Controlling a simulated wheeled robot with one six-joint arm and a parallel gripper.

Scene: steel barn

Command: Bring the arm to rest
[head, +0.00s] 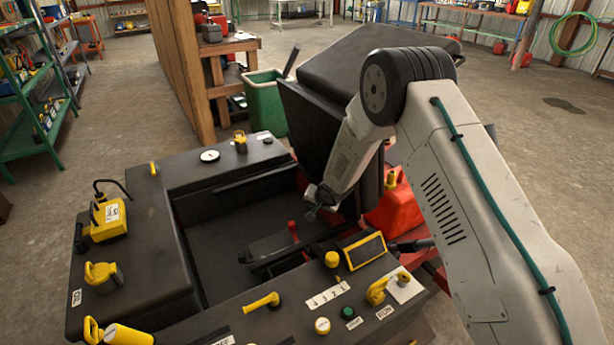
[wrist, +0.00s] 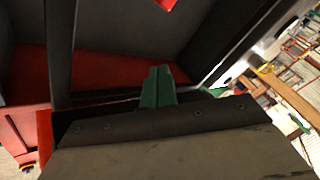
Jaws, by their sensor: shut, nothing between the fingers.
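My arm (head: 455,185) is pale grey with a black elbow joint and a green cable along it. In the head view it rises from the lower right, bends at the elbow, and its forearm slopes down to the left beside a black seat. The forearm's lower end hangs over the dark console well; my fingers cannot be made out there. In the wrist view my gripper (wrist: 157,86) shows as two green fingers pressed together, with nothing between them. Dark panels and a red surface lie beyond the fingers.
A black console (head: 145,255) with yellow knobs and levers wraps around the well. A red lever (head: 293,231) stands inside it. The black seat (head: 372,58) and a red can (head: 394,212) are close to the forearm. A green bin (head: 265,104) stands behind.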

